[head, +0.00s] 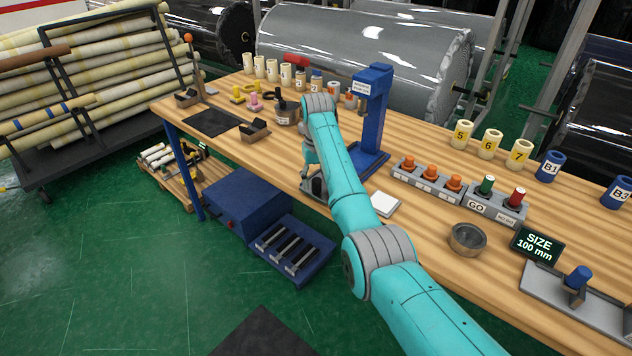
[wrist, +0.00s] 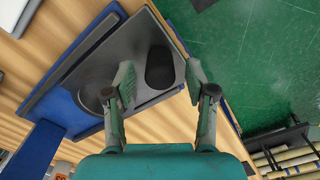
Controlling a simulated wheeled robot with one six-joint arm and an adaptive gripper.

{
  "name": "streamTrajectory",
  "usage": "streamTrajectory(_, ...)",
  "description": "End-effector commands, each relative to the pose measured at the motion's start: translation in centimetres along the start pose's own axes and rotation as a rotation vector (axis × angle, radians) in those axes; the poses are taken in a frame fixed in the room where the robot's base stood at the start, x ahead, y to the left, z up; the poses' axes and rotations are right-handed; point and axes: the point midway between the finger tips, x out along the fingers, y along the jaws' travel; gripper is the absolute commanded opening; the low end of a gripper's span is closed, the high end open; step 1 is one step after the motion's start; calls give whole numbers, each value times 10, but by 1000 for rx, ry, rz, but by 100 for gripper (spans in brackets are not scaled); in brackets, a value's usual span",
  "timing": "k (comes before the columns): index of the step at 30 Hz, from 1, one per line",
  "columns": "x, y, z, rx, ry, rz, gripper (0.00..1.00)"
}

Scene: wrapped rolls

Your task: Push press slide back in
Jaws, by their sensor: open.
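The blue press (head: 372,115) stands on the wooden table, its post upright. In the wrist view its blue base (wrist: 68,92) shows at the left. The grey slide (wrist: 118,62) sticks out from that base towards the table edge, with a round dark disc on it and a black rounded knob (wrist: 159,68) near its outer end. My gripper (wrist: 157,80) is open, its two fingers to either side of the knob in the picture; I cannot tell whether they touch it. In the head view my arm hides most of the slide.
A white pad (head: 385,204) lies in front of the press, beside my arm. Button boxes (head: 428,182) stand to the right, with a round metal bowl (head: 467,238) nearer. A blue cabinet (head: 240,203) stands on the green floor below the table edge.

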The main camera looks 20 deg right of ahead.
Motion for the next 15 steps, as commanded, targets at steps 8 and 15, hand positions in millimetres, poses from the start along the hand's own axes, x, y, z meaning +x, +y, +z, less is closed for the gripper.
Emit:
streamTrajectory(8,13,0,2,0,0,0,56)
streamTrajectory(15,13,0,2,0,0,0,46)
